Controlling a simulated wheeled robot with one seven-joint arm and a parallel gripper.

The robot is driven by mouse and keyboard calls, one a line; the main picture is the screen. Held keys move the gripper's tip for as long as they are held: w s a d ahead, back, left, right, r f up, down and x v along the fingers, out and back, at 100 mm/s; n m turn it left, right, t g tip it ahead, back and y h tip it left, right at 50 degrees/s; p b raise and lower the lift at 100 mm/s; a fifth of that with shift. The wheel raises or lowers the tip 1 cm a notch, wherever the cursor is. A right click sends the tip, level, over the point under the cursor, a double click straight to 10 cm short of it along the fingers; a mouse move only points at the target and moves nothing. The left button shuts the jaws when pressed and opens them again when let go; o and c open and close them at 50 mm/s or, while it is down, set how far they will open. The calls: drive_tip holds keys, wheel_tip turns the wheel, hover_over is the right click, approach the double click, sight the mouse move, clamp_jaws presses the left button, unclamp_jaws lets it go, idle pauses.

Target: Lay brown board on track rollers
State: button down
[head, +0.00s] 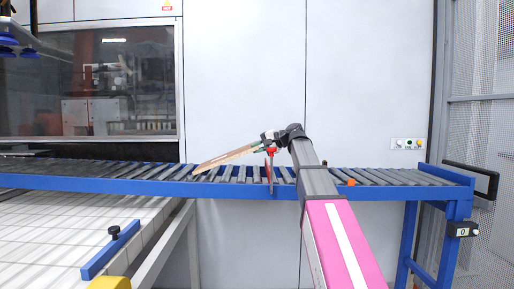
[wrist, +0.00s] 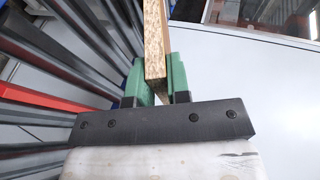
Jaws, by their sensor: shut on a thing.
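The brown board (head: 224,158) is held by my gripper (head: 262,147) above the roller track (head: 130,184). In the head view it slants, with its left end low at the rollers and its right end raised at the gripper. I cannot tell whether the low end touches the rollers. In the wrist view the board (wrist: 155,45) shows edge-on between the green fingers of my gripper (wrist: 156,78), which are shut on it. Grey rollers (wrist: 62,60) lie to the left of the board there. The board's far end is cut off by the wrist view's top edge.
The track has a blue frame with an end stop (head: 444,174) at right. A red part (head: 269,172) stands at the track near my gripper, and an orange piece (head: 351,182) lies right of my arm. A white wall (head: 245,80) and a windowed machine (head: 90,80) stand behind.

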drive_tip(key=shift+f, duration=0.25)
idle(0.4)
drive_tip(key=c, duration=1)
unclamp_jaws()
drive_tip(key=shift+o, duration=0.2)
drive_tip(key=shift+r, duration=0.1)
drive_tip(key=shift+r+g+h, duration=0.2)
drive_tip(key=shift+g+h, duration=0.2)
drive_tip(key=shift+h, duration=0.8)
drive_tip(key=h, duration=0.1)
drive_tip(key=g+h, duration=0.1)
drive_tip(key=h, duration=0.1)
drive_tip(key=shift+d+r, duration=0.2)
drive_tip(key=shift+s+d+g+h, duration=0.2)
drive_tip(key=shift+g+h, duration=0.3)
drive_tip(key=shift+h, duration=0.4)
